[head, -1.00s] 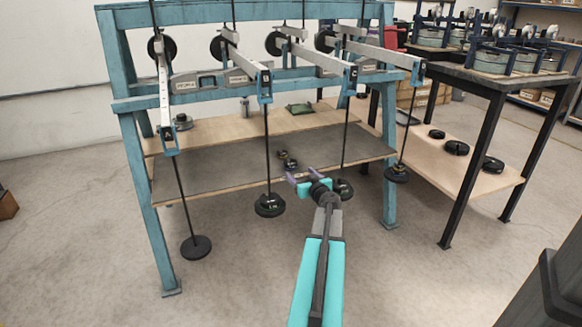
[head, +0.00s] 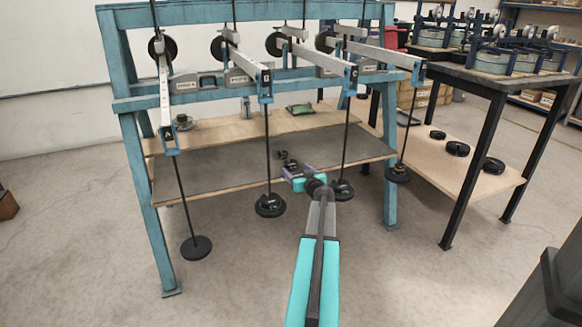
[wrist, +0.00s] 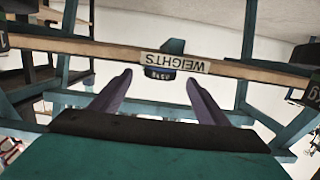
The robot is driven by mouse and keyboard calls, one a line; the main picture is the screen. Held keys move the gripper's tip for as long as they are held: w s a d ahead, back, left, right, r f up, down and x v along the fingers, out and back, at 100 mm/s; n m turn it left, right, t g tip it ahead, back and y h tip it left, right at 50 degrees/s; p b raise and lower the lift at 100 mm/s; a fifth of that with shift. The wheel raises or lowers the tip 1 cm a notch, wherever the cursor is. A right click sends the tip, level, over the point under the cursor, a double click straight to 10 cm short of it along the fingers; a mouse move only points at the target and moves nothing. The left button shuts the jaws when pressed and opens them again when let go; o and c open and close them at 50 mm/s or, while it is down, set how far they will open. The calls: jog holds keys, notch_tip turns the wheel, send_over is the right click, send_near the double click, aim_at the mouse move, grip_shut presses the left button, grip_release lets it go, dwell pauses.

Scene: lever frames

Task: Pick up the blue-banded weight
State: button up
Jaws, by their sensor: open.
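My gripper (head: 294,170), with purple fingers, is at the front edge of the grey lower shelf (head: 215,172). In the wrist view its two fingers (wrist: 158,78) are apart with nothing held between them. A small dark weight (head: 282,155) sits on this shelf just beyond the gripper; my gripper partly hides what is beside it. I cannot make out a blue band for certain.
A blue frame (head: 140,195) stands around the shelf. Rods with black discs hang in front: one disc (head: 270,205) left of my gripper, another (head: 341,190) close on its right. A wooden shelf (head: 225,128) lies above and behind. A black-legged table (head: 480,85) stands at right.

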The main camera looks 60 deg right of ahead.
aim_at(292, 165)
jog(key=shift+b+x, duration=0.3)
jog(key=shift+x, duration=2.25)
jog(key=c, duration=1.3)
jog(key=shift+r, duration=0.2)
notch_tip(292, 165, up, 3)
jog(key=shift+r+p, duration=0.15)
jog(key=shift+p, duration=0.55)
jog(key=w+a+f+v, duration=0.1)
jog(key=a+v, duration=0.1)
jog(key=v, duration=1.3)
jog(key=shift+a+p, duration=0.3)
jog(key=shift+p, duration=0.1)
jog(key=shift+s+r, duration=0.1)
jog(key=shift+r, duration=0.05)
jog(key=shift+r, duration=0.15)
jog(key=shift+r, duration=1.35)
